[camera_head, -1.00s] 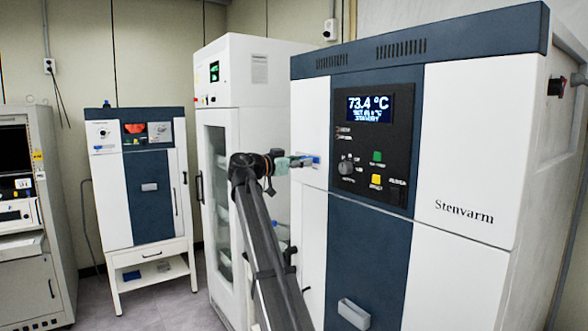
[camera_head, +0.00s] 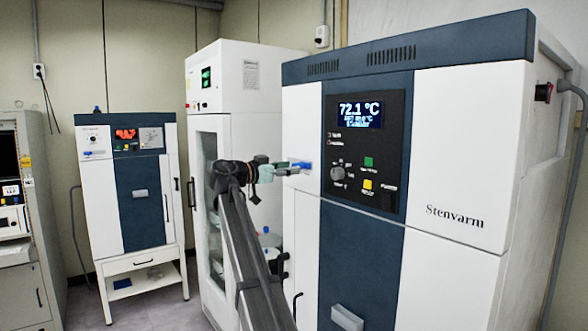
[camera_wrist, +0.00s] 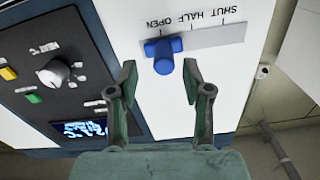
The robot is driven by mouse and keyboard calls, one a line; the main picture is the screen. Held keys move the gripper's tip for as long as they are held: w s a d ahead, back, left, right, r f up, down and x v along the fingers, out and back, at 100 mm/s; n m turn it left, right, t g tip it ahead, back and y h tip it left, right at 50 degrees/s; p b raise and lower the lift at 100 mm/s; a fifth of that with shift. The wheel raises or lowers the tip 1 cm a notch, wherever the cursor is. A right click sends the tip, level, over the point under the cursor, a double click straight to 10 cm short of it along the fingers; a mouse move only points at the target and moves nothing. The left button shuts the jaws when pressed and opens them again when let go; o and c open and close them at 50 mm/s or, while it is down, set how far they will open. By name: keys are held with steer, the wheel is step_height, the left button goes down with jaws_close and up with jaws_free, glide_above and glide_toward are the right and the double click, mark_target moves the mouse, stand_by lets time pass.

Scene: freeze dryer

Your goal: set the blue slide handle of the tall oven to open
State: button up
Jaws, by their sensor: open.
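The tall oven (camera_head: 455,140) is white and dark blue with a "Stenvarm" label. Its blue slide handle (camera_wrist: 163,55) sits on a grey slide strip (camera_wrist: 215,38) marked SHUT, HALF and OPEN, which appears upside down in the wrist view. The handle stands at the OPEN end. My gripper (camera_wrist: 160,72) is open, one finger on each side of the handle's near end; I cannot tell whether either finger touches it. In the head view, my gripper (camera_head: 284,169) is at the oven's upper left front, and the blue handle (camera_head: 304,165) shows just beyond its fingertips.
The control panel (camera_head: 366,150) with a knob, buttons and a display reading 72.1 °C is right of the handle in the head view. A white glass-door cabinet (camera_head: 208,130) stands left of the oven. A smaller oven (camera_head: 100,190) stands on a stand farther left.

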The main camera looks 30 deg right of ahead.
steer(key=s+a, duration=0.1)
steer(key=a, duration=0.8)
steer(key=shift+s, duration=0.4)
